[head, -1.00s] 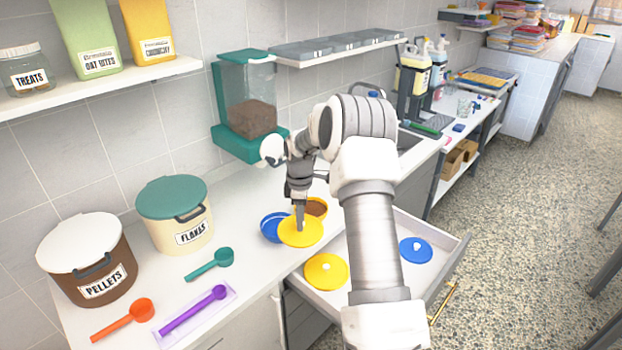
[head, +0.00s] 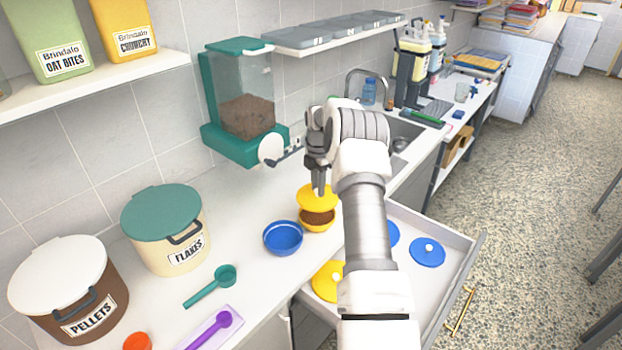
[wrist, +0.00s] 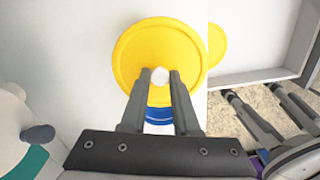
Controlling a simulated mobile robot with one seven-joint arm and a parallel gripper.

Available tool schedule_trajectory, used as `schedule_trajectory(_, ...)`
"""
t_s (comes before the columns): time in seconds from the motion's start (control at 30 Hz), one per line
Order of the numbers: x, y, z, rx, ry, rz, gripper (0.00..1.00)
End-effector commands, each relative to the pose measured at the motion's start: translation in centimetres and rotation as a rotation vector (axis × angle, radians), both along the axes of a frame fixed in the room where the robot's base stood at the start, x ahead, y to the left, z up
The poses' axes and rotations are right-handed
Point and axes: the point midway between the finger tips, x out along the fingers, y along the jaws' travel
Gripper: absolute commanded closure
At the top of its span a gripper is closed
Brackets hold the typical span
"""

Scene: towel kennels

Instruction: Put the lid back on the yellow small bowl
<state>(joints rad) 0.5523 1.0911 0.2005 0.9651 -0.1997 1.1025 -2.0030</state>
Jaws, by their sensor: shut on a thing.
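My gripper (head: 318,191) is shut on the white knob (wrist: 160,76) of a yellow lid (head: 316,201). In the head view the lid is over the back part of the yellow small bowl (head: 317,226), slightly raised. Brown food shows in the bowl's uncovered front. In the wrist view the lid (wrist: 160,42) looks flat and hides the yellow bowl. I cannot tell whether lid and rim touch.
An empty-looking blue bowl (head: 283,238) stands close to the left of the yellow bowl. An open drawer (head: 455,272) holds another yellow lid (head: 326,283) and blue lids (head: 428,252). A teal-framed dispenser (head: 240,150) hangs behind. A green scoop (head: 208,287) lies in front.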

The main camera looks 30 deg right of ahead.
Motion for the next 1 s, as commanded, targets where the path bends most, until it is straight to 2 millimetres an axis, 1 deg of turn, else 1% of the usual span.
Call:
schedule_trajectory(0.17,0.0,-0.1,-0.1,0.000,0.000,0.003,1.00)
schedule_trajectory(0.37,0.0,-0.1,-1.0,0.000,0.000,0.003,1.00)
schedule_trajectory(0.57,0.0,-0.1,-2.6,0.000,0.001,0.003,1.00)
schedule_trajectory(0.8,0.0,-0.1,-5.2,0.000,0.000,0.003,1.00)
schedule_trajectory(1.0,0.0,-0.1,-6.3,0.000,-0.001,0.003,1.00)
